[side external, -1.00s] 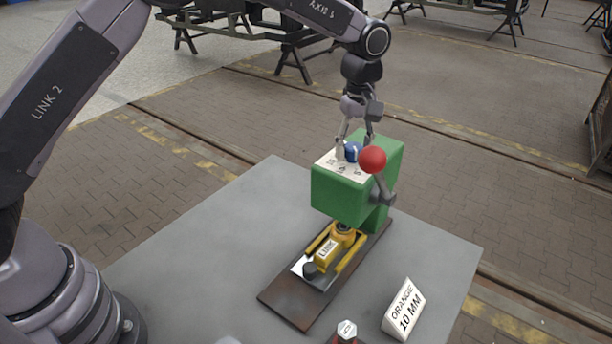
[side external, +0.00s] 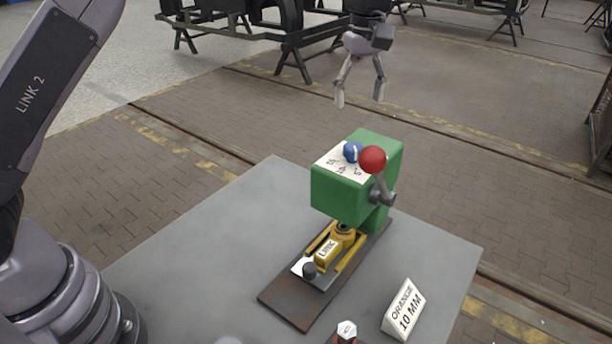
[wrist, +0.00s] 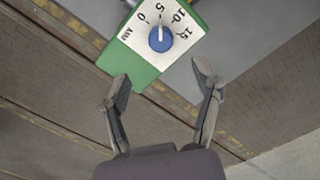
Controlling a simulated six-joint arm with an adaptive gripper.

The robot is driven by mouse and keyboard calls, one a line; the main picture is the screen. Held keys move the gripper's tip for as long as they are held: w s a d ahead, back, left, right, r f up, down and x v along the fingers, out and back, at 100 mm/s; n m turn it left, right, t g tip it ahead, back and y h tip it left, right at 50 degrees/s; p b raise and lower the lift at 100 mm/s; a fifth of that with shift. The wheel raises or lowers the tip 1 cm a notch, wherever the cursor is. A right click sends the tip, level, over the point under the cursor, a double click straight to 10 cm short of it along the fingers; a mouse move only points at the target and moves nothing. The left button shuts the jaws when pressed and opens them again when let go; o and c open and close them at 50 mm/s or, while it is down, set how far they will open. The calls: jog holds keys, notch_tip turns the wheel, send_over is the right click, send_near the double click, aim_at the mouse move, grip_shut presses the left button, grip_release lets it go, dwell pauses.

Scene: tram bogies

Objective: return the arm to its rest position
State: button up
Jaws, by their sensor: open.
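My gripper (side external: 360,96) is open and empty, up in the air above the green press-like machine (side external: 340,195), clear of it. In the wrist view my gripper (wrist: 165,88) shows its two fingers spread, with nothing between them. The machine has a blue knob (side external: 351,152) on a white dial plate on its top; in the wrist view the knob (wrist: 160,39) has a white pointer and the dial (wrist: 187,18) reads 0, 5, 10, 15. A red ball (side external: 373,159) tops the lever on the machine's side.
The machine stands on a dark base plate (side external: 290,305) on a grey table (side external: 210,265). A sign reading ORANGE 10 MM (side external: 404,310) stands at the right. Dark trestles (side external: 290,45) stand behind; the air around my gripper is free.

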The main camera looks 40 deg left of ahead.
jog(key=shift+r, duration=0.9)
jog(key=s+a+r+m+t, duration=0.3)
jog(key=s+a+r+m, duration=0.2)
jog(key=s+a+r, duration=0.75)
jog(key=s+a+f+m+t, duration=0.1)
jog(key=s+a+f+m, duration=0.1)
jog(key=s, duration=0.5)
jog(key=s+a+f+m, duration=0.2)
jog(key=s+a+f, duration=0.1)
jog(key=s, duration=0.4)
jog(key=s+a+f+m+t, duration=0.1)
jog(key=s+a+f+m, duration=0.1)
jog(key=s+a, duration=0.2)
jog(key=s, duration=0.3)
jog(key=shift+s+a+f+m+t, duration=0.3)
jog(key=shift+a+f, duration=0.1)
